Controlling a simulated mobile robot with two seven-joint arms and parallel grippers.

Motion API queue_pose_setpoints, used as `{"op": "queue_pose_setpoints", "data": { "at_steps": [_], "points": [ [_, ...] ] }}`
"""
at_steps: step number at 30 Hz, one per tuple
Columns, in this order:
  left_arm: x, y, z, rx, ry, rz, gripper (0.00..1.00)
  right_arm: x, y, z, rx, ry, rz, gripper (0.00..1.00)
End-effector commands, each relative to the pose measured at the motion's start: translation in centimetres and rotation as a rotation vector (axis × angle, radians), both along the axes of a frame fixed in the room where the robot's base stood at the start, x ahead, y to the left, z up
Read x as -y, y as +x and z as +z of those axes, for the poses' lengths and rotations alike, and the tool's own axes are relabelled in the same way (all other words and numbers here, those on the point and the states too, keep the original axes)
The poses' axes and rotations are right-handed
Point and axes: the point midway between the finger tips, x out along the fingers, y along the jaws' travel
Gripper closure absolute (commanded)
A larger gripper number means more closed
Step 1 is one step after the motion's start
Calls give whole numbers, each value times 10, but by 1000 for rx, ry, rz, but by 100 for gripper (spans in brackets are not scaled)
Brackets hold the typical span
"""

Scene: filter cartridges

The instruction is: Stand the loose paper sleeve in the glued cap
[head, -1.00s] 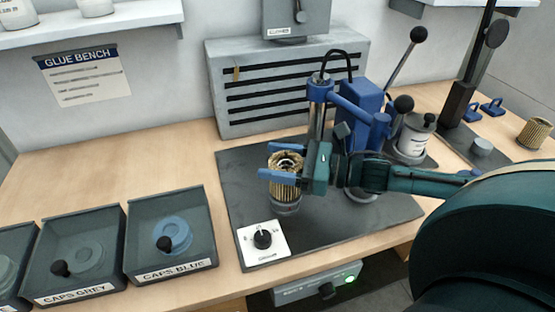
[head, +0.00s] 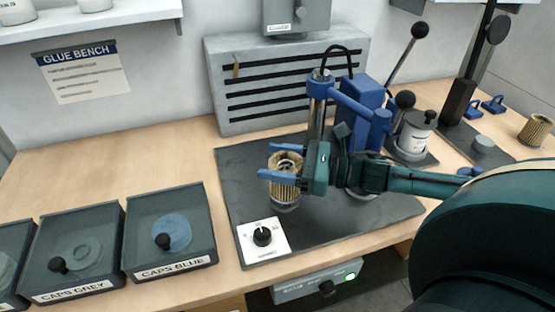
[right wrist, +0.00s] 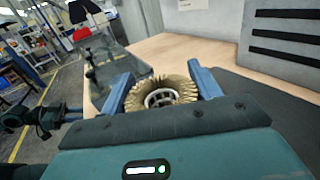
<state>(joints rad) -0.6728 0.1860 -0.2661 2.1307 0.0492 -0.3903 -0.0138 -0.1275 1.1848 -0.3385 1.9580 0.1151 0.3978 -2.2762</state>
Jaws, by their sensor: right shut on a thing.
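The pleated tan paper sleeve (head: 285,187) is upright between the blue fingers of my right gripper (head: 272,161), which is shut on it. In the right wrist view the sleeve's open top (right wrist: 160,97) shows a pale inner core between the two fingers. Just under the sleeve in the head view is a small greyish round piece (head: 286,207). I cannot tell whether it is the glued cap or its holder, or whether the sleeve touches it. What looks like my left arm shows dark at the left of the right wrist view; its fingers are not clear.
The sleeve is over a dark mat (head: 235,180) with a white dial plate (head: 277,247) in front. A blue press (head: 360,105) stands behind. Bins of grey caps (head: 70,293) and blue caps (head: 178,269) are at left. Another pleated cartridge (head: 534,131) stands far right.

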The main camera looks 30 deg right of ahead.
Motion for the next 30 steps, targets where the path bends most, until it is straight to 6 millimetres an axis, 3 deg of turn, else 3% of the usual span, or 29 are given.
{"op": "queue_pose_setpoints", "data": {
  "at_steps": [5,6,14,23,30],
  "points": [
    [0,0,-2,1,0,0,64,0,0,-3,0,0,0,60],
    [0,0,-2,1,-1,1,64,0,0,-3,0,0,0,34],
    [1,1,-1,1,-5,5,64,0,0,-2,0,0,0,13],
    [1,1,-1,-1,-13,9,64,0,0,-2,0,0,0,12],
    [1,2,3,2,-14,9,64,12,-12,-4,-6,0,-1,12]
  ]
}}
